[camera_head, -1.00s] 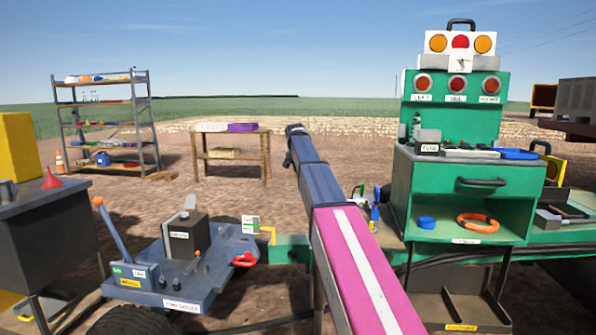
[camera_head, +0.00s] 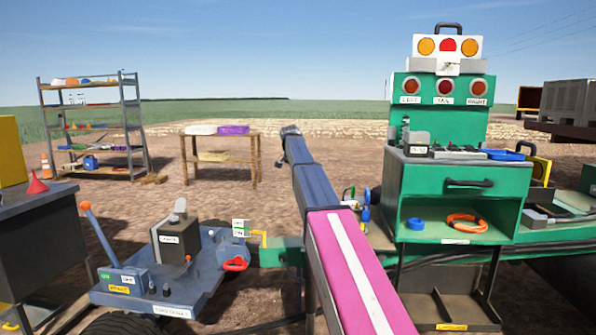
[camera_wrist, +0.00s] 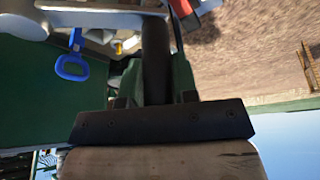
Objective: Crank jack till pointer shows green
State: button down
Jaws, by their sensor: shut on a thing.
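In the wrist view my gripper (camera_wrist: 162,122) shows as a dark bar with screws across the lower part.
A green cabinet (camera_head: 402,190) with lamps stands at right. A blue cart (camera_head: 205,275) with levers is at left. A table (camera_head: 187,160) and a shelf rack (camera_head: 135,125) stand behind. A blue loop handle (camera_wrist: 71,67) hangs near the gripper. Bare ground lies between.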

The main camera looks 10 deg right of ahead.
jog(key=shift+d, duration=0.15)
jog(key=c, duration=0.9)
grip_release()
jog(key=shift+r, duration=0.1)
jog(key=v, duration=1)
jog(key=shift+r, duration=0.3)
jog(key=shift+s, duration=0.15)
